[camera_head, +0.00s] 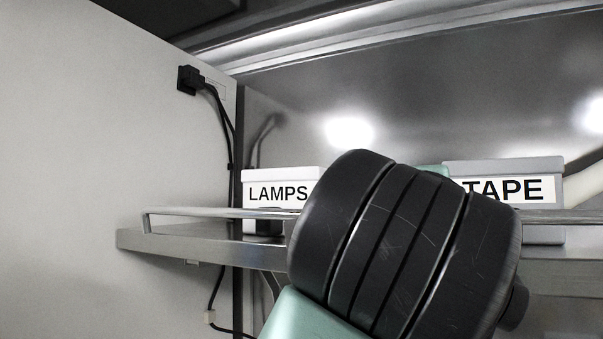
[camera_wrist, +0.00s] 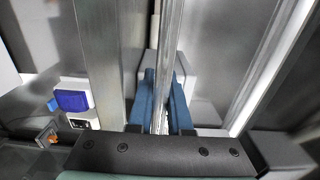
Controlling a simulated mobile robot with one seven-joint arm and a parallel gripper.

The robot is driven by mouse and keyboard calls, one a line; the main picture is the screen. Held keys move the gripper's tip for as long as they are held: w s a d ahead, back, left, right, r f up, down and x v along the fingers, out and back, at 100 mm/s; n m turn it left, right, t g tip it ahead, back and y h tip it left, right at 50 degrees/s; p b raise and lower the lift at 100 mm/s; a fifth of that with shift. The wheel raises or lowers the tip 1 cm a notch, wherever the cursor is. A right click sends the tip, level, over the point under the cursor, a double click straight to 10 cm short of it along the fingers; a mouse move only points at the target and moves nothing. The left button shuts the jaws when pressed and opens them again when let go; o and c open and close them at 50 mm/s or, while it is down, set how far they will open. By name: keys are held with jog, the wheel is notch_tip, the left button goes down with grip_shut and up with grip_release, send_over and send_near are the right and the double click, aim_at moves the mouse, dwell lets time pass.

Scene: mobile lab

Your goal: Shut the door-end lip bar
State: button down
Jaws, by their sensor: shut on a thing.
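The lip bar (camera_head: 190,212) is a thin metal rail along the front of a metal shelf (camera_head: 185,245) in the head view. Its left end bends down to the shelf near the pale wall panel. In the wrist view the bar (camera_wrist: 171,40) runs up and down the picture, between the blue fingers. My gripper (camera_wrist: 162,85) is shut on the bar. In the head view my black and green arm covers the middle of the shelf and bar, and hides the gripper.
A bin labelled LAMPS (camera_head: 278,177) and a bin labelled TAPE (camera_head: 520,165) stand on the shelf behind the bar. A black plug (camera_head: 188,79) and cable run down the corner. A blue object (camera_wrist: 72,100) shows at the left in the wrist view.

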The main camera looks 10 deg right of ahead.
jog(key=shift+w+d+g+y+p, duration=0.2)
jog(key=shift+w+g+y+p, duration=0.25)
jog(key=shift+g+p, duration=0.6)
jog(key=shift+s+f+p, duration=0.1)
jog(key=shift+f+p, duration=0.05)
jog(key=shift+p, duration=0.15)
jog(key=shift+f, duration=0.1)
jog(key=c, duration=0.8)
grip_release()
jog(key=shift+c, duration=0.2)
jog(key=shift+d+f, duration=0.1)
jog(key=shift+f, duration=0.15)
